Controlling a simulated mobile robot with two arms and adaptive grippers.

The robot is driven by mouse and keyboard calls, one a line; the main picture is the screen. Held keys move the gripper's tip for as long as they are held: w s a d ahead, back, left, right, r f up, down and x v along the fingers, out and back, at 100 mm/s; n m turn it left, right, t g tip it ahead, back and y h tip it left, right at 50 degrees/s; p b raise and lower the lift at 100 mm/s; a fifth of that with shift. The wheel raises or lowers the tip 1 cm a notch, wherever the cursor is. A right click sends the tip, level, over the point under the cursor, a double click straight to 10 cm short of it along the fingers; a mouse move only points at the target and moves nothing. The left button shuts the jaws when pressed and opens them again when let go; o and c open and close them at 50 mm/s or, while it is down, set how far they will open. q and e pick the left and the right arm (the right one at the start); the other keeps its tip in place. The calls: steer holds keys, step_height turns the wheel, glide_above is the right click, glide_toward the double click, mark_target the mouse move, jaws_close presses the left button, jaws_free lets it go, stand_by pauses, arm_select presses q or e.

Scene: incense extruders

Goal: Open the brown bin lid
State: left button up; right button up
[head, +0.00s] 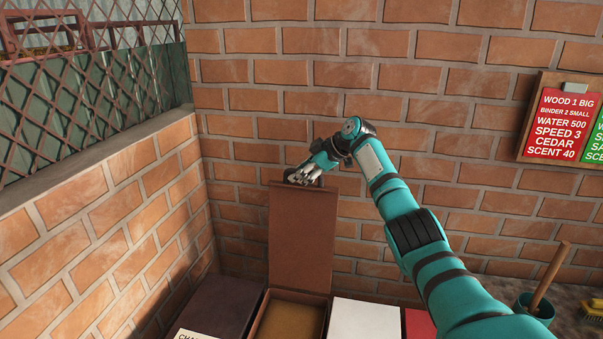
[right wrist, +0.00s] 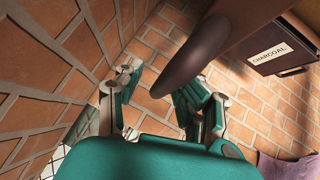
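The brown bin lid (head: 301,236) stands upright at the back of the brown bin (head: 262,322), against the brick wall. The bin is open and shows a brownish-yellow content (head: 290,321). My right gripper (head: 304,174) is at the top edge of the raised lid. In the right wrist view, the fingers of the right gripper (right wrist: 158,88) are spread apart, with a dark brown rounded handle (right wrist: 197,48) in front of and partly between them. I see a gap on the left finger's side; contact on the other side is unclear. My left gripper is out of view.
A dark-lidded bin (head: 216,306) stands left of the brown bin; its charcoal label (right wrist: 280,53) shows in the right wrist view. A white lid (head: 363,319) and a red one (head: 420,324) are to the right. Brick walls close off the left and back.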

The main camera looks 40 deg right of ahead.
steer(key=shift+f, duration=0.1)
steer(key=shift+s+d, duration=0.1)
steer(key=shift+s, duration=0.05)
steer(key=shift+s+d+r, duration=0.15)
steer(key=shift+s+r, duration=0.05)
steer(key=shift+r, duration=0.15)
steer(key=v, duration=1.1)
